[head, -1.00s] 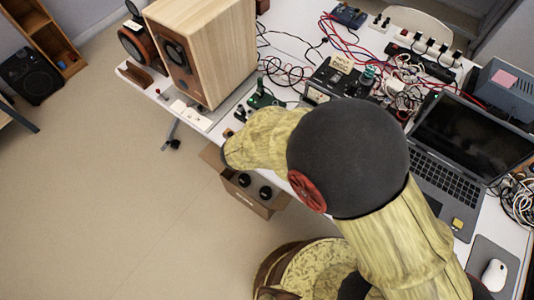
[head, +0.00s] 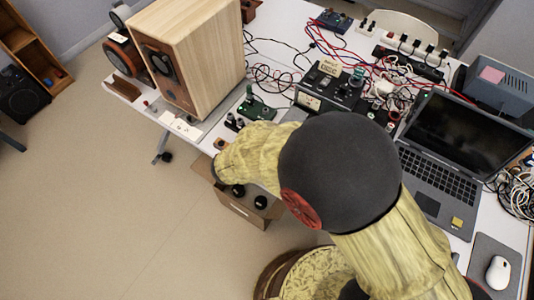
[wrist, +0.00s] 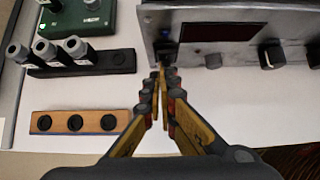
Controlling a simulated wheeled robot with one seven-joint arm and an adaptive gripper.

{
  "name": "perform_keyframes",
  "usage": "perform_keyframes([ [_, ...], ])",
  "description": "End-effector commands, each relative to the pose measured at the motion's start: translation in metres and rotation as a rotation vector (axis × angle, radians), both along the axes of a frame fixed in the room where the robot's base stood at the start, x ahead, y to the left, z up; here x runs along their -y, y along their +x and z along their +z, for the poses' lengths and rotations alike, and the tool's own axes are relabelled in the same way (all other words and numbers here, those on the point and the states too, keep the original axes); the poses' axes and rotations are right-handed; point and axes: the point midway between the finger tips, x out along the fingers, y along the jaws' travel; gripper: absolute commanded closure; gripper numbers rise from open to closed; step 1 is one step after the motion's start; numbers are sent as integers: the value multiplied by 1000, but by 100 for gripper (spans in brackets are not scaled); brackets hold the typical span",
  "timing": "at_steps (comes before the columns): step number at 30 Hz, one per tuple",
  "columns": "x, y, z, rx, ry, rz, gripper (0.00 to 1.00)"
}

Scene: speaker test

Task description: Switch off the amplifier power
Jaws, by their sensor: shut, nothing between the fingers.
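The amplifier (wrist: 236,35) shows in the wrist view as a grey front panel with a dark display window (wrist: 204,31), knobs and a small black switch (wrist: 165,48) at its left end. My gripper (wrist: 163,78) is shut and empty. Its fingertips point at the panel just below the black switch, and their tips lie close to it. I cannot tell whether they touch it. The switch's position is unclear. In the head view my arm hides the gripper and most of this part of the table.
Left of the amplifier are a green board (wrist: 98,18), a black holder (wrist: 112,62) with upright plugs and a wooden block (wrist: 60,123) with holes. A wooden speaker (head: 205,50), a laptop (head: 440,170) and tangled cables crowd the table. An open cardboard box (head: 240,208) stands below its front edge.

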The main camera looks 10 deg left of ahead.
Motion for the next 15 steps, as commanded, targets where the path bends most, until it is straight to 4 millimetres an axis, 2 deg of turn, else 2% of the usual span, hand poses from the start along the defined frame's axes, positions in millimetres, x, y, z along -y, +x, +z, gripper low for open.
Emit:
perform_keyframes([
  [15, 0, 1, 18, 1, 0, -1, 100],
])
